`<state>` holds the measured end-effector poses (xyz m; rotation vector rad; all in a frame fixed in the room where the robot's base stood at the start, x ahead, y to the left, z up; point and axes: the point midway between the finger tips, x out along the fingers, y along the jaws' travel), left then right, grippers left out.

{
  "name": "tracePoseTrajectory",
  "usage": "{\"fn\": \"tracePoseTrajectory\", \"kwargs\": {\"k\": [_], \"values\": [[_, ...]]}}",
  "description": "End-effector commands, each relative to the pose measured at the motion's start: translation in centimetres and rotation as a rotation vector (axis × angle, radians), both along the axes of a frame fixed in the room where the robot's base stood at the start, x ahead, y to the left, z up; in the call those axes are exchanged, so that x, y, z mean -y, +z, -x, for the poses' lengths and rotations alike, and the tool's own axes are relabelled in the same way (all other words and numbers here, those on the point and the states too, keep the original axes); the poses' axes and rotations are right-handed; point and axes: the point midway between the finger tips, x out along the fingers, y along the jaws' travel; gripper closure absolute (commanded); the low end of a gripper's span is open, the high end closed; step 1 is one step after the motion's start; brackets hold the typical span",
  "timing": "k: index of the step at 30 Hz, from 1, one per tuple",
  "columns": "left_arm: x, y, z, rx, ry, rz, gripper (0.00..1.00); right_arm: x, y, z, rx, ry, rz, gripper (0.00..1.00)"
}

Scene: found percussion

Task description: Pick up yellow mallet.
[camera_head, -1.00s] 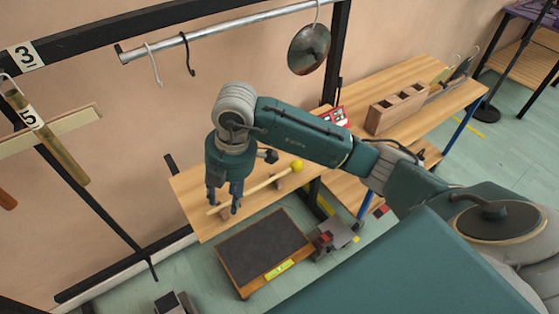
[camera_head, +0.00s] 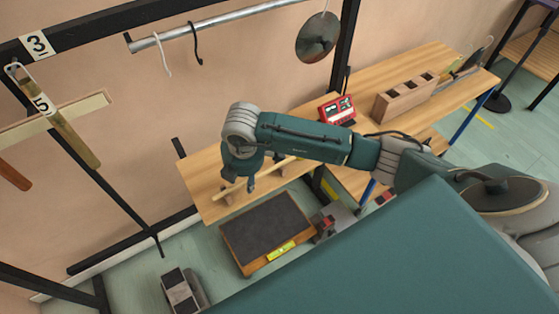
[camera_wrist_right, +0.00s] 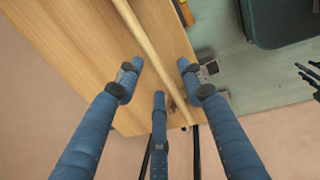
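The yellow mallet shows as a pale wooden stick (camera_head: 232,190) lying over the bench on small wooden supports; my right arm hides its yellow head in the head view. My right gripper (camera_head: 238,186) points down over the stick. I cannot tell the exact height above the stick. My left gripper is not in view.
The wooden bench (camera_head: 203,170) carries a red device (camera_head: 337,110) and a slotted wooden block (camera_head: 405,97). A dark-topped pad (camera_head: 265,229) lies on the floor in front.

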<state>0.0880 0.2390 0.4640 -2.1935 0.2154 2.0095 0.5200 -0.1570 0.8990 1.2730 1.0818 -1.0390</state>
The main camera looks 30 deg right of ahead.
Motion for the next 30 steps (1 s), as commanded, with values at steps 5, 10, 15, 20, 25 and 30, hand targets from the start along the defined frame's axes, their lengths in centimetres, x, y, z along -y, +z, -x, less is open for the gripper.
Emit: {"fn": "tracePoseTrajectory", "kwargs": {"k": [5, 10, 15, 20, 25, 30], "values": [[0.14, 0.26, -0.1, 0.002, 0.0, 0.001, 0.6, -0.05, -0.9, -0.17, 0.001, 0.001, 0.0, 0.61], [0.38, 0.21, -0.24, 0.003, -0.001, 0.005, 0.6, -0.05, -0.91, -0.17, 0.001, 0.001, -0.001, 0.63], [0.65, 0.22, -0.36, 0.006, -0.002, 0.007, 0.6, -0.05, -0.88, -0.16, 0.001, 0.001, -0.001, 0.97], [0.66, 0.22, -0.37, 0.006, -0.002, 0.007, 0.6, -0.03, -0.86, -0.17, 0.001, 0.001, 0.0, 1.0], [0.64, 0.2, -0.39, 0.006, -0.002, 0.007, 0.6, -0.03, -0.81, -0.18, 0.001, 0.001, -0.001, 1.0], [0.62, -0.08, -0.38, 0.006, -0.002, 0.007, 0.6, -0.09, -0.01, -0.26, 0.004, 0.002, -0.003, 1.0]]}}
